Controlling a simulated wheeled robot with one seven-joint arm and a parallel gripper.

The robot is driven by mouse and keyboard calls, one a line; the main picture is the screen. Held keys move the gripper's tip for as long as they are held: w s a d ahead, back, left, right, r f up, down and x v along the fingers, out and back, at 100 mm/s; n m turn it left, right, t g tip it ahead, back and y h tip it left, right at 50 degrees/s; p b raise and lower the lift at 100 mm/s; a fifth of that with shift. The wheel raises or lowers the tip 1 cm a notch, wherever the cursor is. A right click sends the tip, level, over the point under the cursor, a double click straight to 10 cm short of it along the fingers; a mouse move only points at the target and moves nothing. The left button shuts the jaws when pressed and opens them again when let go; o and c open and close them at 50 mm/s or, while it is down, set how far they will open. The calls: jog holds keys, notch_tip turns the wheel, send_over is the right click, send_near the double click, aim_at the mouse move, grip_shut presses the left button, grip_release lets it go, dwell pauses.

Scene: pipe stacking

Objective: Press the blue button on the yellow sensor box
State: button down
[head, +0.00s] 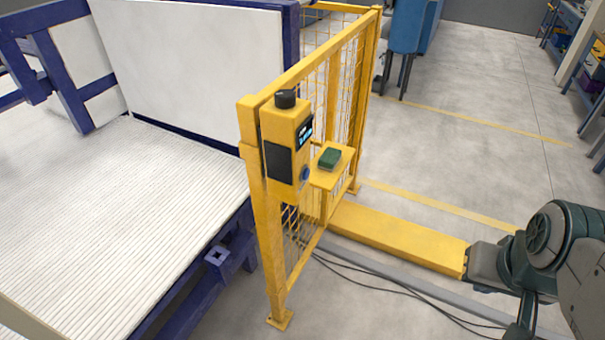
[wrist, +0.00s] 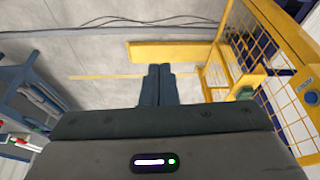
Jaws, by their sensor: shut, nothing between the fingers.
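The yellow sensor box (head: 303,113) is mounted on the post at the near end of a yellow mesh fence in the head view. It has a black knob on top, a small lit display and a dark side panel. The round blue button (head: 305,174) is low on its right-hand face, below the display. In the head view my arm is at the lower right.
A green block (head: 329,157) sits on a small yellow shelf (head: 345,169) beside the box. The yellow fence (head: 318,56) runs back behind it. A white ribbed table (head: 110,220) is on the left. Dark cables and a yellow beam (head: 400,240) lie on the floor.

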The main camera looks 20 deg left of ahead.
aim_at(306, 174)
jog(key=w+a+f+n+t+y+b, duration=0.1)
jog(key=w+a+n+t, duration=0.2)
jog(key=w+n, duration=0.5)
jog(key=w+a+f+n+t+b, duration=0.1)
jog(key=w+a+n+t, duration=0.2)
jog(key=w+n, duration=0.55)
jog(key=w+a+f+n+g+y, duration=0.1)
jog(key=a+n+y, duration=0.3)
jog(key=a, duration=0.5)
jog(key=a+f+n+g+y+b, duration=0.1)
jog(key=a+f+n+y, duration=0.3)
jog(key=a+n, duration=0.5)
jog(key=shift+w, duration=0.35)
jog(key=a+b, duration=0.2)
jog(key=a, duration=0.6)
jog(key=shift+w+a, duration=0.35)
jog(key=shift+a, duration=0.15)
jog(key=shift+a, duration=0.3)
